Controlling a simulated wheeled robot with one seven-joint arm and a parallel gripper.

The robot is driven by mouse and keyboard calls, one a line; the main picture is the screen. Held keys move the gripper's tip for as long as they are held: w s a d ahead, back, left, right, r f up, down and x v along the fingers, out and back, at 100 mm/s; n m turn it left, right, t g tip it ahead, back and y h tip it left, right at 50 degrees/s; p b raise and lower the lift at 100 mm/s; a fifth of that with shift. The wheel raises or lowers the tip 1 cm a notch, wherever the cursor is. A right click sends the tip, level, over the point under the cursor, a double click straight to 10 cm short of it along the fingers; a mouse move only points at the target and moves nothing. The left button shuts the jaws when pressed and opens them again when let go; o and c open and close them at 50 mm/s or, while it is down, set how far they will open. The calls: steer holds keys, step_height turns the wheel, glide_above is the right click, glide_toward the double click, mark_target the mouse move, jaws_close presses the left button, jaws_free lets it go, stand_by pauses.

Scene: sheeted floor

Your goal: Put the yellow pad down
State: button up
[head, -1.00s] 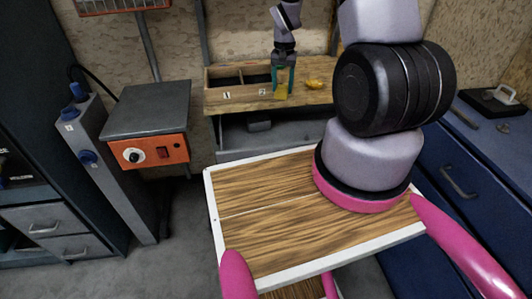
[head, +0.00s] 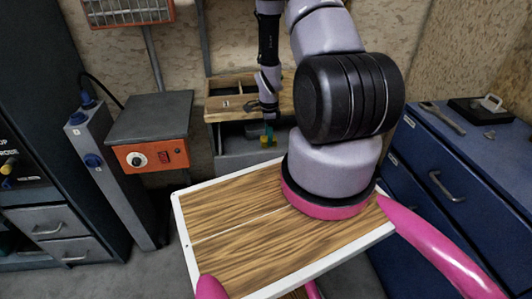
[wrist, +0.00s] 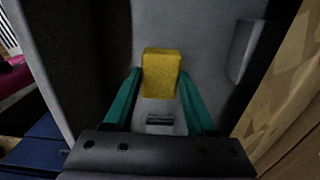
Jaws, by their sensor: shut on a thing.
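The yellow pad (wrist: 160,72) is a small upright block between the green fingers of my gripper (wrist: 160,76) in the wrist view. The fingers press on its left and right sides. In the head view my gripper (head: 268,138) hangs below the front edge of the wooden bench top, before the grey open space under it. Grey surfaces lie beyond the pad in the wrist view; I cannot tell whether the pad touches one.
The wooden bench (head: 222,117) has a divided tray (head: 230,88). An orange-fronted grey box (head: 150,154) stands to its left, and blue drawers (head: 440,170) to the right. A grey block (wrist: 247,50) is right of the pad in the wrist view.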

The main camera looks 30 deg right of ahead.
steer(key=shift+f, duration=3.2)
steer(key=o, duration=1.3)
steer(key=shift+f, duration=0.15)
step_height(320, 180, up, 12)
steer(key=shift+r, duration=0.2)
